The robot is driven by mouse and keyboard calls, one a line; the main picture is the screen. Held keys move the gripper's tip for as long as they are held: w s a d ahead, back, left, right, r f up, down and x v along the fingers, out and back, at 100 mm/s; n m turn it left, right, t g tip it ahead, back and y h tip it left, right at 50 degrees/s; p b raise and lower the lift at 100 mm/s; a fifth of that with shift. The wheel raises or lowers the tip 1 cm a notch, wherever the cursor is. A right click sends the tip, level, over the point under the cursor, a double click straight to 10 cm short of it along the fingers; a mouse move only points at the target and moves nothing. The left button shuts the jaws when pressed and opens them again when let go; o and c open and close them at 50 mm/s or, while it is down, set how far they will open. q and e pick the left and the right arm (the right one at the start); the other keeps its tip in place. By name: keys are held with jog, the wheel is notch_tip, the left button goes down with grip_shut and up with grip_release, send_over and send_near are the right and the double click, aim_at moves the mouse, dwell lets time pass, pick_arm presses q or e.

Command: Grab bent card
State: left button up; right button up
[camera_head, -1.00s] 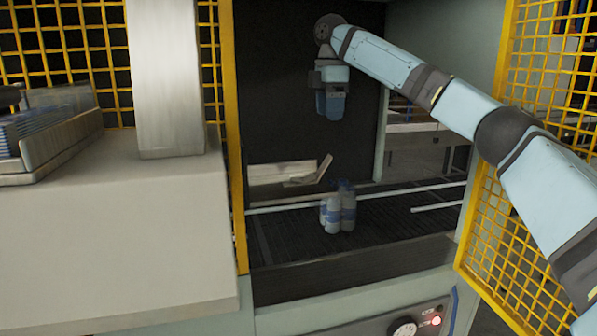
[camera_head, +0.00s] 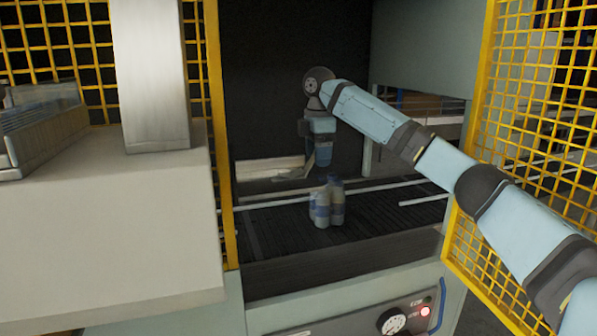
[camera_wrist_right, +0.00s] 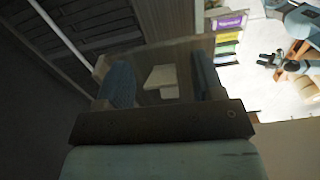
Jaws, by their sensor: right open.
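The bent card is a pale, folded piece inside the machine; its raised flap (camera_head: 308,166) shows just left of my right gripper (camera_head: 322,163) in the head view. In the right wrist view the card (camera_wrist_right: 162,78) shows between the two blue fingers of the open right gripper (camera_wrist_right: 164,84). The fingers point down at it and appear apart from it. Part of the card is hidden behind the gripper in the head view. My left gripper is not in view.
Yellow mesh guards (camera_head: 535,85) flank the opening, and a control panel with a knob (camera_head: 392,321) sits below.

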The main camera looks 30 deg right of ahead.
jog(key=shift+f, duration=0.65)
jog(key=shift+c, duration=0.8)
jog(key=c, duration=0.8)
jog(key=shift+c, duration=0.2)
